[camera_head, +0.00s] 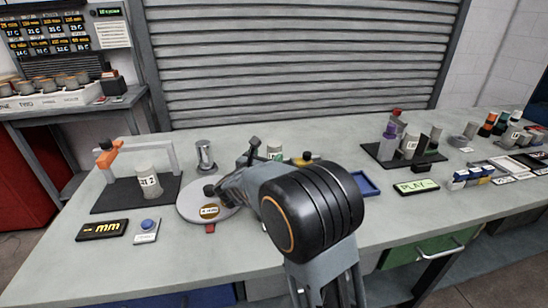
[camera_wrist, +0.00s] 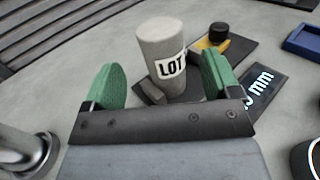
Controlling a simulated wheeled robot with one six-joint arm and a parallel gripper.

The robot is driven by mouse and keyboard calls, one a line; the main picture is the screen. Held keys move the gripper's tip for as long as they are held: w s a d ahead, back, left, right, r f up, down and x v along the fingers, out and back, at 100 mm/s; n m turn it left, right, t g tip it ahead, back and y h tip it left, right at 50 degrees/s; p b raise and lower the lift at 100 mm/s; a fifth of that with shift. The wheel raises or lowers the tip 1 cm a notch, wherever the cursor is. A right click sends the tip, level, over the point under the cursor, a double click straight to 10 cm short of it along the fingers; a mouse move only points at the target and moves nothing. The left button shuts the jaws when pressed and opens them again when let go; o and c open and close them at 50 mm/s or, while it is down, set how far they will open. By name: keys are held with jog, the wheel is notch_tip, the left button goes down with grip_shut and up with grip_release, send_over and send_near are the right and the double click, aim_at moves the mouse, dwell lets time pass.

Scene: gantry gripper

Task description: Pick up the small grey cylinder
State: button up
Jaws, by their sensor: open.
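A grey cylinder (camera_wrist: 160,38) with a white LOT label stands upright on a dark base in the wrist view. In the head view, the top of a labelled grey cylinder (camera_head: 274,151), likely the same one, shows just behind my arm. My gripper (camera_wrist: 160,75) is open, with one green finger on each side of the cylinder. I cannot tell whether either finger touches it. My arm hides most of the gripper in the head view. Another grey cylinder (camera_head: 149,184), marked 21 2, stands on a dark mat under an orange-and-grey frame at the left.
A shiny metal cylinder (camera_head: 205,157) stands behind a round plate (camera_head: 186,205). A yellow-and-black part (camera_wrist: 212,40) and a mm display (camera_wrist: 262,88) lie right of the cylinder. A blue tray (camera_head: 366,184) is right of my arm. Bottles and blocks stand farther right.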

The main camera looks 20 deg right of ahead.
aim_at(271, 153)
jog(key=shift+x, duration=2.8)
jog(key=shift+s+d+f, duration=0.1)
jog(key=shift+f, duration=0.05)
jog(key=c, duration=1.3)
notch_tip(271, 153, up, 18)
jog(key=p, duration=0.3)
jog(key=shift+p, duration=0.3)
